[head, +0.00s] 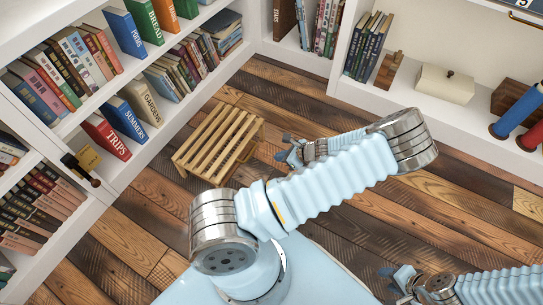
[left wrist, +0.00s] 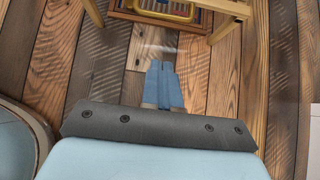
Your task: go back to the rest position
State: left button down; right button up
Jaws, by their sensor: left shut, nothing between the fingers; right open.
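My left gripper (head: 287,152) hangs over the plank floor in the head view, just right of a slatted wooden stool. In the left wrist view its blue fingers (left wrist: 163,85) are together with nothing between them, over bare planks. My left arm bends far out to the right and folds back toward the stool. My right gripper (head: 400,279) is low at the bottom right of the head view, over the floor. It is open, with nothing seen in it; its fingertips are small there.
The wooden stool (head: 217,143) stands near the left shelves; its legs and a yellow-rimmed item (left wrist: 165,10) show in the left wrist view. White bookshelves (head: 110,165) line the left and back. Blue and red rolls (head: 518,110) lie at the right shelf. Plank floor (head: 130,240) is open between.

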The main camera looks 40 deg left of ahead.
pick_arm(q)
jog(key=s+d+f+n+h+p, duration=0.1)
jog(key=s+d+n+h+p, duration=0.1)
jog(key=s+d+n+h, duration=0.45)
jog(key=s+d+f+n+h+p, duration=0.1)
jog(key=s+d+n+h+p, duration=0.2)
jog(key=d, duration=0.6)
jog(key=d+r+n+t+h+p, duration=0.2)
jog(key=d+r+n+t+h, duration=0.1)
jog(key=d+r+n, duration=0.4)
jog(key=d+r, duration=0.1)
jog(key=d, duration=0.1)
jog(key=shift+w+d+r, duration=0.2)
jog(key=shift+w+d, duration=0.05)
jog(key=shift+d, duration=0.05)
jog(key=shift+n+h, duration=0.25)
jog(key=shift+n, duration=0.1)
